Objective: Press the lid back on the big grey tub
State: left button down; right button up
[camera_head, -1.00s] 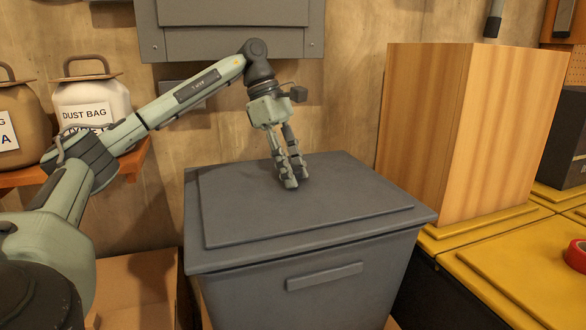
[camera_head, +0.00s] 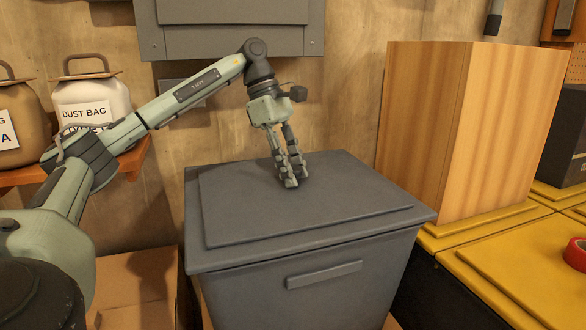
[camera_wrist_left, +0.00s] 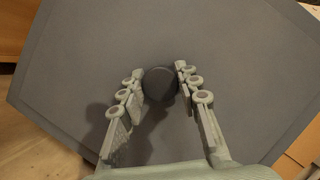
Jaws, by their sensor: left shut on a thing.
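The big grey tub (camera_head: 318,300) stands in the middle of the head view, with a handle bar on its front. Its flat grey lid (camera_head: 340,205) lies over the top, covering the opening. A dark line runs under the lid's front edge; I cannot tell whether it is fully seated. My left gripper (camera_head: 290,180) points down at the lid's middle. In the left wrist view, my left gripper (camera_wrist_left: 159,78) is shut on a round dark knob (camera_wrist_left: 159,84) on the lid (camera_wrist_left: 240,60). The fingers hide the knob in the head view. My right gripper is not in view.
A wooden box (camera_head: 440,130) stands close behind the tub's right side on yellow-lidded bins (camera_head: 510,260). Red tape (camera_head: 577,254) lies at the far right. A grey wall cabinet (camera_head: 235,35) hangs above.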

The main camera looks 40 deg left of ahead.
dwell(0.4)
pick_arm(q)
jog(key=c, duration=1)
grip_release()
jog(key=o, duration=0.5)
jog(key=shift+c, duration=0.2)
